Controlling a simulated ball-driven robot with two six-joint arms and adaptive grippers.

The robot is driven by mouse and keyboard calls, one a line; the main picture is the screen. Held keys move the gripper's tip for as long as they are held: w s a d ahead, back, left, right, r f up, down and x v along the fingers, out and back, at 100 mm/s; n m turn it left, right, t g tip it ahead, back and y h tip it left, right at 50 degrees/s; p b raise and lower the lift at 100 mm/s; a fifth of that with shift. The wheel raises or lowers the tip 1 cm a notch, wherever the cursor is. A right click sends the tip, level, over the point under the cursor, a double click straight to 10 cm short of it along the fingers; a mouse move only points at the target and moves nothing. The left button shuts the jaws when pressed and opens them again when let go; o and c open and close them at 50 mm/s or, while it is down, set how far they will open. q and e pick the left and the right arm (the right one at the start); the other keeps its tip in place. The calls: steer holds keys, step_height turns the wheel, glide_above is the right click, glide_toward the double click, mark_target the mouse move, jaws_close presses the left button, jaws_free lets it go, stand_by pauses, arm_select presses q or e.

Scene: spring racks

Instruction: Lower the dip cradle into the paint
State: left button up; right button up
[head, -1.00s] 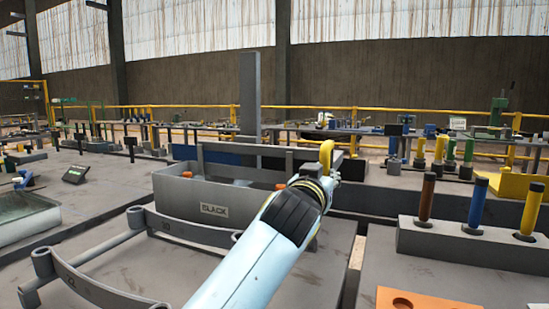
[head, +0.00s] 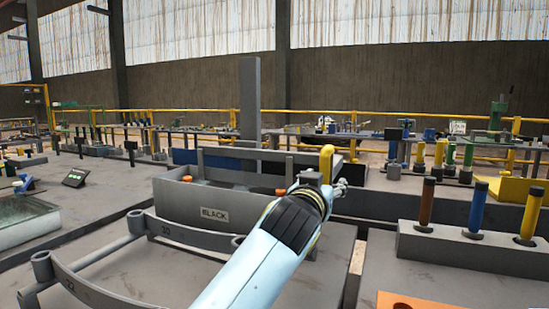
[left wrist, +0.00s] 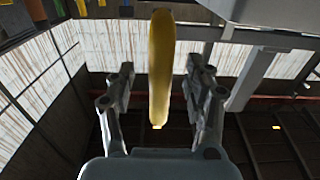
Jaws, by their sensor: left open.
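The dip cradle's grey crossbar (head: 245,158) runs over a grey tank (head: 205,199) labelled BLACK. A yellow upright handle (head: 326,163) stands at the bar's right end. My left gripper (head: 330,188) is at the handle's lower part, by the tank's right end. In the left wrist view the gripper (left wrist: 161,75) is open, with the yellow handle (left wrist: 159,50) between its fingers and gaps on both sides. The cradle's lower part and the paint surface are mostly hidden by the tank wall and my arm. My right gripper is not in view.
A curved grey rack (head: 95,289) stands at the front left. At right, a grey block (head: 450,247) holds brown, blue and yellow rods. An orange plate (head: 425,303) lies in front of it. A glass-like tray (head: 22,221) is at the far left.

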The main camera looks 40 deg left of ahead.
arm_select(q)
steer(key=shift+s, duration=0.1)
steer(key=p+v, duration=0.1)
steer(key=v, duration=0.5)
steer(key=shift+s+p, duration=0.35)
steer(key=shift+p, duration=0.05)
steer(key=shift+s+d, duration=0.1)
steer(key=shift+d, duration=0.05)
stand_by(0.6)
